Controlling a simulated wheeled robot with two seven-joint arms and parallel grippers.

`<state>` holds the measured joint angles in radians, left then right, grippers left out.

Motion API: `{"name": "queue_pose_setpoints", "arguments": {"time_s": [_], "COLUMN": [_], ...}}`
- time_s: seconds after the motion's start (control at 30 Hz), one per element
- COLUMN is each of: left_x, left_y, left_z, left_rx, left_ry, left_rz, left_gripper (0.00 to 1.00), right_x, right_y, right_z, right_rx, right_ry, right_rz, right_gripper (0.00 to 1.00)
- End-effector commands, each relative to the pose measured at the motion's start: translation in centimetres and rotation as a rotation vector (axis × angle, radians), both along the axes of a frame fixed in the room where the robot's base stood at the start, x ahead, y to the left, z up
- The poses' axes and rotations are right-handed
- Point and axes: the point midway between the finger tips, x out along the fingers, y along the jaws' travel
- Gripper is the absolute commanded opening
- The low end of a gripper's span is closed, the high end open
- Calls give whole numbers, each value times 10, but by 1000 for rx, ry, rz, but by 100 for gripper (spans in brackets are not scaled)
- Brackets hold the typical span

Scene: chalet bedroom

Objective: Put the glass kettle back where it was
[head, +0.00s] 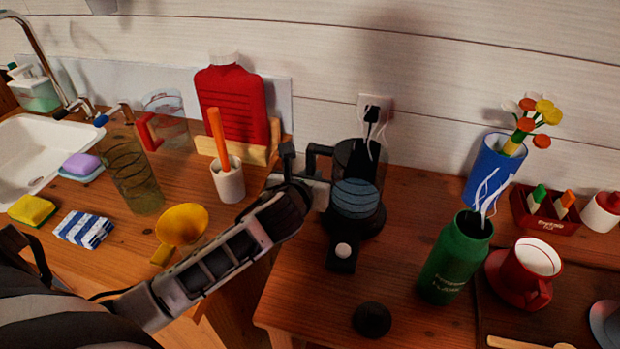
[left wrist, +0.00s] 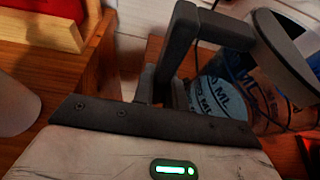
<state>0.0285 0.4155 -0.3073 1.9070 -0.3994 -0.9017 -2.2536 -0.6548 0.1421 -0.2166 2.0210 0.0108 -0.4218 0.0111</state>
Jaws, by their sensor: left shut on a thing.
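The glass kettle (head: 357,193), with a black rim and handle and blue markings on the glass, stands upright near the left end of the right-hand wooden counter. My left gripper (head: 304,172) is at its left side, shut on the black handle. The left wrist view shows the handle (left wrist: 184,50) close up and the marked glass (left wrist: 245,98) to its right. A black base with a white knob (head: 343,251) shows below and in front of the kettle. I cannot tell whether the kettle rests fully on it. My right gripper is not in view.
A green bottle (head: 455,259), a red cup (head: 529,268) and a blue vase (head: 492,172) stand to the right. A black round lid (head: 372,320) lies near the front edge. A white cup with an orange-handled tool (head: 229,181) and a yellow funnel (head: 183,224) stand left. A wall socket with cords is behind.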

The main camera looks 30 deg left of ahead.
Motion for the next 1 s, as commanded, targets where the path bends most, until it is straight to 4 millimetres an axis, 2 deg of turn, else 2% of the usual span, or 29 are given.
{"name": "queue_pose_setpoints", "arguments": {"time_s": [0.13, 0.17, 0.2, 0.23, 0.6, 0.77, 1.0], "left_x": [1, 0, 0, 0, -2, -25, -72], "left_y": [0, 0, 0, 0, -1, -6, -19], "left_z": [-1, -4, -4, -4, 1, 11, 32], "left_rx": [0, 2, 2, 1, 0, 2, 1], "left_ry": [-6, 2, 2, 1, 0, 1, 1], "left_rz": [0, 0, 0, 1, -1, -3, -3], "left_gripper": [0, 19, 30, 35, 35, 35, 35], "right_x": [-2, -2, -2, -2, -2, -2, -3], "right_y": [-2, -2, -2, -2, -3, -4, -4], "right_z": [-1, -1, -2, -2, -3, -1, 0], "right_rx": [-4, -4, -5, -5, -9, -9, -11], "right_ry": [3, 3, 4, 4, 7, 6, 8], "right_rz": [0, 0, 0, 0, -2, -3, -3], "right_gripper": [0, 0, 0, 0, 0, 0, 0]}}
